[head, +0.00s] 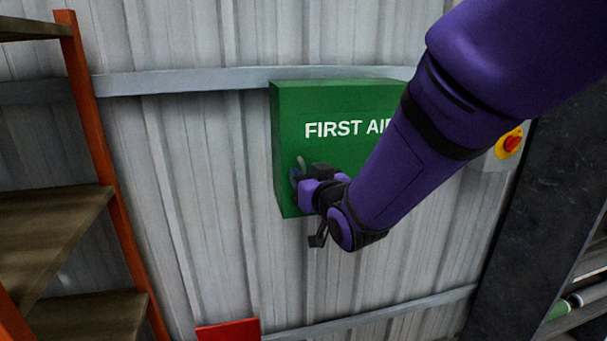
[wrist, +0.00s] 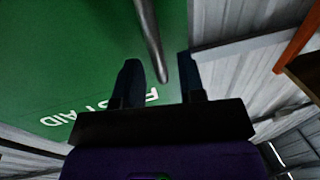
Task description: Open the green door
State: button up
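The green door (head: 335,100) is the front of a wall-mounted box marked FIRST AID. It looks closed. It fills the left of the wrist view (wrist: 60,60), with its lettering upside down. A grey bar handle (wrist: 150,38) is near the door's edge; its top also shows in the head view (head: 301,162), at the door's left side. My gripper (head: 297,177) is at the handle. In the wrist view its two dark fingers (wrist: 158,62) stand apart, one on each side of the bar, with gaps showing. My arm hides the door's right part.
An orange-framed shelf rack (head: 108,170) with wooden boards stands at the left. A yellow box with a red knob (head: 511,143) is on the wall to the right. A dark column (head: 540,200) stands further right. A red object (head: 229,330) is below.

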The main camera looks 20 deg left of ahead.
jog(key=shift+w+a, duration=0.5)
jog(key=shift+w, duration=0.05)
jog(key=shift+c, duration=0.5)
grip_shut()
jog(key=shift+s, duration=0.1)
